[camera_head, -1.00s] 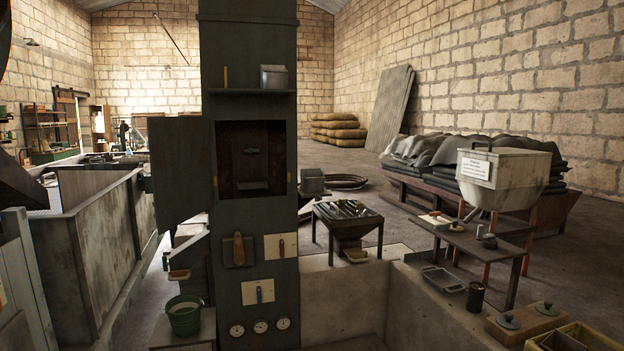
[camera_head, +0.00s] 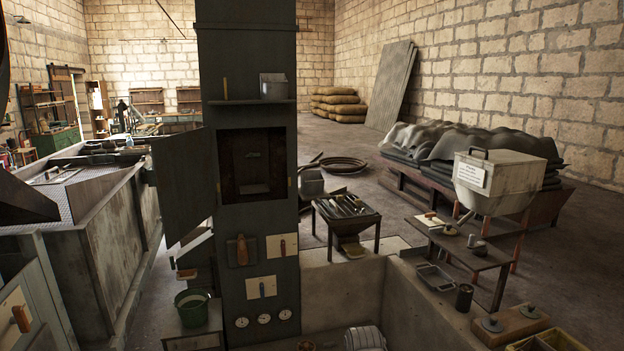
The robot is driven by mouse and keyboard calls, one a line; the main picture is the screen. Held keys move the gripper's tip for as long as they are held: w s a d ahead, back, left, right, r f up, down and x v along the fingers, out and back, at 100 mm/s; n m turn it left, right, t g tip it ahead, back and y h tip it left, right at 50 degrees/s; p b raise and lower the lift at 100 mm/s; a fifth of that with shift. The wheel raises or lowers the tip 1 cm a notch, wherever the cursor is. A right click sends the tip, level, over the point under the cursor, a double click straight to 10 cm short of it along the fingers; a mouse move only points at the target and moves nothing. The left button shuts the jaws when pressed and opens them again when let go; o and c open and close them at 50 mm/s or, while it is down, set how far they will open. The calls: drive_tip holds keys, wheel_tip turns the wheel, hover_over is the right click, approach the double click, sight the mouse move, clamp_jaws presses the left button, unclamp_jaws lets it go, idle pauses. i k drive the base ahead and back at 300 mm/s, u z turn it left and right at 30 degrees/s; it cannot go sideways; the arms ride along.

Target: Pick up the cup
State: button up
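A small dark cylindrical vessel (camera_head: 465,298), which looks like a cup, stands upright on the low concrete ledge at the right. I cannot tell for sure that it is the cup, as it is small and dark. A shallow grey tray (camera_head: 436,278) lies on the ledge to its left, apart from it. My gripper is not in view.
A wooden block (camera_head: 514,325) with round knobbed weights is right of the vessel, near a yellow crate (camera_head: 545,341). A hopper (camera_head: 499,180) stands behind a small table (camera_head: 465,252). A dark column (camera_head: 250,200) with an open door stands centre-left. A green bucket (camera_head: 191,309) is lower left.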

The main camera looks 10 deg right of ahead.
sight(313, 182)
drive_tip(key=u, duration=0.2)
drive_tip(key=i, duration=0.8)
drive_tip(key=u, duration=0.3)
drive_tip(key=i, duration=1.35)
drive_tip(key=z, duration=0.25)
